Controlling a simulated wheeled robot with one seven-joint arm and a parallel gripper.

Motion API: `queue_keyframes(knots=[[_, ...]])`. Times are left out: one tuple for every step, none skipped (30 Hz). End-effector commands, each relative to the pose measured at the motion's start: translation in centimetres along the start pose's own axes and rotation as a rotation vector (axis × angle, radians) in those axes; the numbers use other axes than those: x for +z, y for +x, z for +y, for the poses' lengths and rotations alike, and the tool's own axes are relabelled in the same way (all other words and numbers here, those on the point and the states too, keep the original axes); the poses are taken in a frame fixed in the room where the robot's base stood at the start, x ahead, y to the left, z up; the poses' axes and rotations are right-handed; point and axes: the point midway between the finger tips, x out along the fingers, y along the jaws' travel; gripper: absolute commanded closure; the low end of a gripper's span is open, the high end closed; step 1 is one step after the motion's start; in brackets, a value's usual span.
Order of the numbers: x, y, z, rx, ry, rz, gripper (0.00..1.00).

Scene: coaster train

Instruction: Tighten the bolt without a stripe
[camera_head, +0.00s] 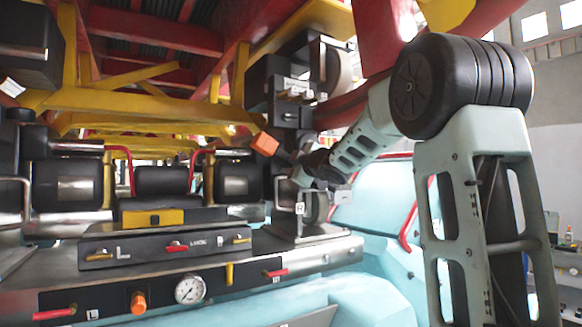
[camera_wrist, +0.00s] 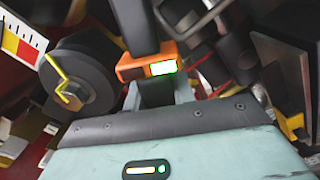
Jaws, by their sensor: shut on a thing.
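My gripper (camera_head: 303,172) is at the end of my arm, beside the wheel assembly right of centre in the head view. It is shut on a dark tool with an orange block (camera_head: 264,143), which points up and left. In the wrist view the orange block (camera_wrist: 130,68) has a lit green display, and the dark shaft runs upward out of the frame. A bolt (camera_wrist: 72,96) on a dark round wheel at the left of the wrist view carries a bent yellow stripe. I cannot make out a bolt without a stripe, nor whether the tool touches one.
An upper wheel (camera_head: 338,70) and a lower wheel (camera_head: 314,207) sit close to my gripper. The train's control panel (camera_head: 150,246) and gauge (camera_head: 189,289) are at lower left. Yellow beams (camera_head: 150,104) and red beams hang above. A pale blue car body (camera_head: 375,195) lies behind my arm.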

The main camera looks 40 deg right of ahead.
Motion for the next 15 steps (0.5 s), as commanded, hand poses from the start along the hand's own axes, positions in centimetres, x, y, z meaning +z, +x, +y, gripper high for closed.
queue_keyframes(knots=[[-0.3,0.0,0.2,0.004,-0.002,0.007,1.00],[-0.3,0.0,0.2,0.004,-0.002,0.007,1.00],[-0.3,0.0,0.2,0.004,-0.002,0.007,1.00],[-0.3,-0.1,0.2,0.004,-0.003,0.007,1.00],[-0.3,-0.1,0.2,0.004,-0.003,0.007,1.00],[-0.3,-0.2,0.3,0.004,-0.003,0.007,1.00],[-0.3,-0.3,0.3,0.005,-0.003,0.007,1.00],[-0.3,-0.4,0.3,0.005,-0.004,0.007,1.00],[-0.3,-0.6,0.3,0.005,-0.004,0.006,1.00],[-0.3,-0.7,0.3,0.005,-0.004,0.006,1.00],[-0.3,-0.8,0.3,0.005,-0.004,0.006,1.00],[-0.3,-1.0,0.3,0.005,-0.004,0.006,1.00],[-0.3,-1.1,0.3,0.005,-0.004,0.006,1.00],[-0.3,-1.3,0.3,0.005,-0.004,0.005,1.00],[-0.3,-1.4,0.3,0.005,-0.004,0.005,1.00]])
